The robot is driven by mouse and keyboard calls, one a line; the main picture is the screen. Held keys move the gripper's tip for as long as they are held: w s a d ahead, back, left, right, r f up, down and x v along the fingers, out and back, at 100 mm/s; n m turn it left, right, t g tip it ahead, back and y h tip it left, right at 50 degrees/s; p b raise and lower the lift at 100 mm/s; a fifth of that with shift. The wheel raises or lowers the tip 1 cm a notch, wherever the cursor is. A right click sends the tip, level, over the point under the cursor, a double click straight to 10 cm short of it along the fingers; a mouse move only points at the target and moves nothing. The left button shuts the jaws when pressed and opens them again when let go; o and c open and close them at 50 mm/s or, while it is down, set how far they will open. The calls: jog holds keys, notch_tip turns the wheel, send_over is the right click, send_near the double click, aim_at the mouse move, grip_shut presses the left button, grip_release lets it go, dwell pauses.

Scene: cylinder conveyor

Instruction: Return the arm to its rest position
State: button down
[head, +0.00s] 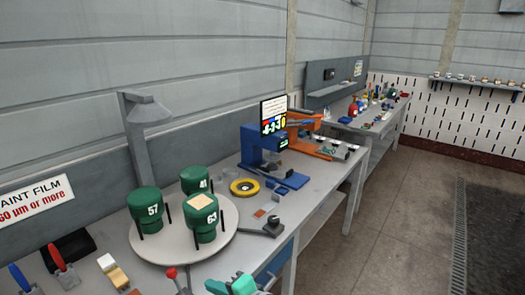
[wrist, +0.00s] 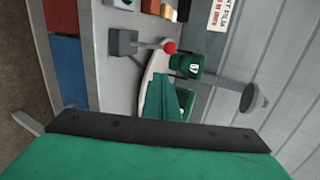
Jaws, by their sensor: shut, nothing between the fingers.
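My gripper (head: 240,286) shows as a green shape at the bottom edge of the head view, partly cut off by the frame. In the wrist view my gripper (wrist: 166,98) has its green fingers together, with nothing seen between them. It is over the front of the bench, apart from the green cylinders. The cylinders numbered 57 (head: 149,213), 63 (head: 206,218) and 41 (head: 195,181) stand upright on a round pale turntable (head: 184,252). Cylinder 63 has a tan square on top.
A red-knobbed lever (head: 172,273) stands on the bench close to my gripper. A grey lamp post (head: 137,140) rises behind the turntable. A yellow ring (head: 244,187) and a blue machine (head: 258,148) sit farther along. Open floor (head: 400,200) lies to the right.

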jog(key=s+d+f+t+h, duration=0.35)
jog(key=s+f, duration=0.35)
jog(key=f, duration=0.3)
jog(key=s+d+f+t+h, duration=0.2)
jog(key=s+d+f+h, duration=0.3)
jog(key=f, duration=0.4)
jog(key=s+d+r+n, duration=0.1)
jog(key=s+n, duration=0.1)
jog(key=s, duration=0.6)
jog(key=s+d+r+n+t+h, duration=0.1)
jog(key=s+d+r+n, duration=0.1)
jog(key=s, duration=0.6)
jog(key=s+d+r+n+t+h, duration=0.1)
jog(key=s+r+n, duration=0.1)
jog(key=s, duration=0.6)
jog(key=shift+s+d+n, duration=0.15)
jog(key=shift+d+n, duration=0.15)
jog(key=shift+n, duration=0.5)
jog(key=shift+h, duration=0.25)
